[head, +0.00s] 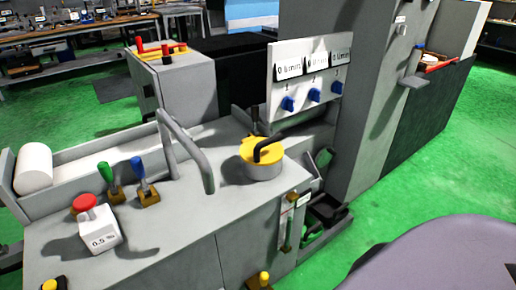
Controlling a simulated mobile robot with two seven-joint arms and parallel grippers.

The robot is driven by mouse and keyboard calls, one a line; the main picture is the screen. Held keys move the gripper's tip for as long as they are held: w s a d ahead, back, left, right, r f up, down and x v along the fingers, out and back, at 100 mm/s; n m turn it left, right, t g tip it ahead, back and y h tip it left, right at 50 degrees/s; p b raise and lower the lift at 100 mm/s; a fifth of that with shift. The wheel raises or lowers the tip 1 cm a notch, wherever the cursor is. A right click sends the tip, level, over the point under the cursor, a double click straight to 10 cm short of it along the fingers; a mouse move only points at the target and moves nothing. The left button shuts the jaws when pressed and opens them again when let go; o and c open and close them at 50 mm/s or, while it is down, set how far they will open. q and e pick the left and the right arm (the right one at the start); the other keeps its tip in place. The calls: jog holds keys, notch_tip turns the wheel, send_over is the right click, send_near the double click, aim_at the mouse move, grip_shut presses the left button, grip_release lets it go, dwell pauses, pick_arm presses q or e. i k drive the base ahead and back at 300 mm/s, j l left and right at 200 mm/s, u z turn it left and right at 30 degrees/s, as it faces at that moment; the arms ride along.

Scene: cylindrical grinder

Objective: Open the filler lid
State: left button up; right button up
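The filler lid appears to be the round yellow cap (250,151) on a short grey cylindrical neck (264,172), on top of the grey machine cabinet (195,218). A black bent handle arches over the cap. The cap looks seated flat on the neck. Neither of my grippers shows in the head view.
A grey bent pipe (188,147) rises left of the cap. A panel with blue knobs (314,95) stands behind it. Green and blue levers (140,170) and a red-topped box (94,222) are at left. Green floor (420,185) is open at right.

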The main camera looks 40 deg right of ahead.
aim_at(257, 152)
jog(key=i+l, duration=0.1)
jog(key=i, duration=0.25)
jog(key=i+z, duration=0.2)
jog(key=z, duration=0.5)
